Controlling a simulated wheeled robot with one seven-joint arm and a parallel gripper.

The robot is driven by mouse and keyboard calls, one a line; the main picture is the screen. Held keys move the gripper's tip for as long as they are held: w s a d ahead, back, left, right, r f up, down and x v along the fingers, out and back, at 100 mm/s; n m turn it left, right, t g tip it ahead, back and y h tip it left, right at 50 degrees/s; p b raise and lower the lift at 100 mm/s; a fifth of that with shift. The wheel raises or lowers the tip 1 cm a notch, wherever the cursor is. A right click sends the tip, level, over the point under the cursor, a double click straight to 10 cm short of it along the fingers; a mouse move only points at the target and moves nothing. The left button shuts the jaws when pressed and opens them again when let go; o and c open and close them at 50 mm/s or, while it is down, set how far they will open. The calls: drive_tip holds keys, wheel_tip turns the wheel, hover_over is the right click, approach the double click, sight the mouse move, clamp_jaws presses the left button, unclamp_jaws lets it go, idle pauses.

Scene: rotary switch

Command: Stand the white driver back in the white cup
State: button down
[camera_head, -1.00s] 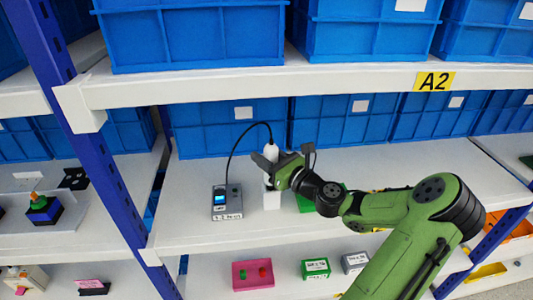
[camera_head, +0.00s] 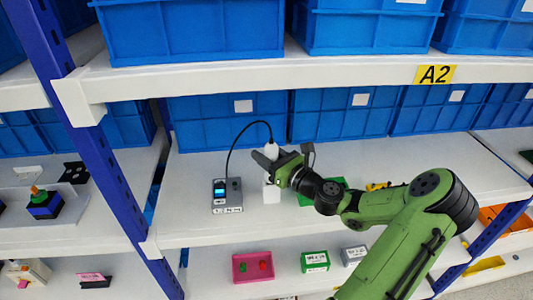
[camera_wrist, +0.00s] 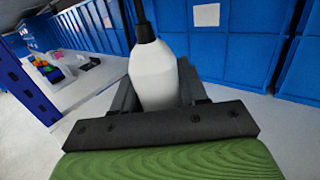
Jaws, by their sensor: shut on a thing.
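The white driver (camera_head: 271,146), with a black cable at its top, is upright in my gripper (camera_head: 266,161) over the middle shelf. In the wrist view the white driver (camera_wrist: 153,75) stands between the dark fingers (camera_wrist: 155,97), which are shut on it. The white cup (camera_head: 271,192) is a white block-like holder on the shelf, directly below my gripper. The driver's lower end is hidden by the gripper, so I cannot tell whether it is inside the cup or just above it.
A grey control box (camera_head: 227,195) with a blue screen stands left of the cup, and the cable arches from it to the driver. Blue bins (camera_head: 225,122) line the back. A green object (camera_head: 318,190) lies right of the cup. The upper shelf edge (camera_head: 300,75) hangs above.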

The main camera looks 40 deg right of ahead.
drive_tip(key=shift+f, duration=0.1)
drive_tip(key=c, duration=0.5)
unclamp_jaws()
drive_tip(key=shift+f, duration=0.1)
drive_tip(key=s, duration=1.5)
drive_tip(key=shift+s+d+f, duration=0.35)
drive_tip(key=shift+s+f, duration=0.05)
